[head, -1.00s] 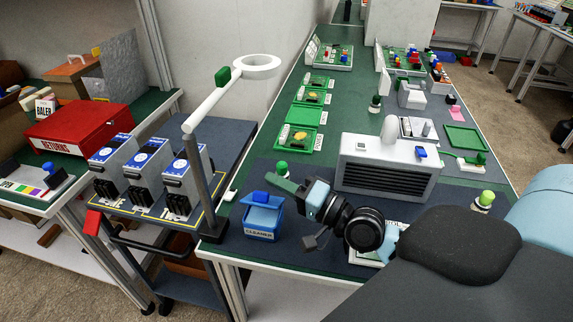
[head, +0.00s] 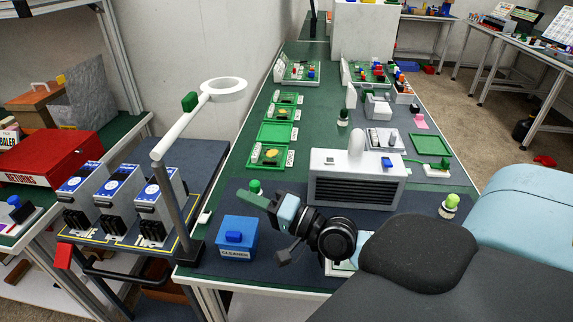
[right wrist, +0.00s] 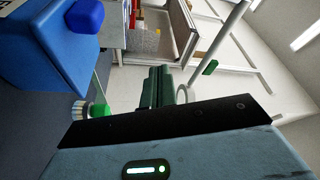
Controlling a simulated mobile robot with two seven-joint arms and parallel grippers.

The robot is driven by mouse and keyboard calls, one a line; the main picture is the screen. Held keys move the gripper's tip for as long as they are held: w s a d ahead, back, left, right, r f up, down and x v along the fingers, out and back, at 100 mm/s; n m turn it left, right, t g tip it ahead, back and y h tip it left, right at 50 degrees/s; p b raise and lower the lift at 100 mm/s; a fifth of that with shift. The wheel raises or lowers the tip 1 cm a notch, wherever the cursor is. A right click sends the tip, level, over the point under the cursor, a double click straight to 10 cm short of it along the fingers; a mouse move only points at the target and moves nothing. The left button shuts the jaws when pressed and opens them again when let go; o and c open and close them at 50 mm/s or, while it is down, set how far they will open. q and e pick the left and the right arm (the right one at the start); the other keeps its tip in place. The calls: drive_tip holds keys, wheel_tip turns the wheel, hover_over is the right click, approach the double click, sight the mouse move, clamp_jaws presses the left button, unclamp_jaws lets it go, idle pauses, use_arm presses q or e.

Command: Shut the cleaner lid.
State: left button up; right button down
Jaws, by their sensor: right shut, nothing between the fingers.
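The blue cleaner box (head: 236,250), with a white CLEANER label on its front, stands on the bench near its left front edge. Its blue lid (head: 222,228) with a raised knob (head: 234,237) lies flat over the top and looks closed. In the right wrist view the box (right wrist: 45,55) and knob (right wrist: 86,15) show at upper left. My right gripper (head: 248,200) is shut and empty, above and behind the box's right side, apart from it. Its dark green fingers (right wrist: 160,85) also show together in the right wrist view. My left gripper is out of view.
A grey vented heater-like unit (head: 355,180) stands behind my right arm. A green-capped brush or jar (head: 255,188) is just behind the gripper. A lamp post (head: 178,205) rises left of the box. Green trays (head: 270,153) line the bench further back.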

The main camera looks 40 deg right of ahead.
sight(253, 224)
wheel_tip(253, 224, up, 4)
drive_tip(key=p, duration=0.2)
use_arm(q)
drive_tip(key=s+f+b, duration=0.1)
drive_tip(key=b, duration=0.1)
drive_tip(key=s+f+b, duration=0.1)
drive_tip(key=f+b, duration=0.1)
drive_tip(key=b, duration=0.1)
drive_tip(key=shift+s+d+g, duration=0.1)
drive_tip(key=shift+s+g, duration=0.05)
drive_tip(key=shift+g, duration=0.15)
use_arm(e)
drive_tip(key=s+d+f, duration=0.4)
drive_tip(key=s+d, duration=0.2)
drive_tip(key=s, duration=0.1)
drive_tip(key=shift+s+f, duration=0.15)
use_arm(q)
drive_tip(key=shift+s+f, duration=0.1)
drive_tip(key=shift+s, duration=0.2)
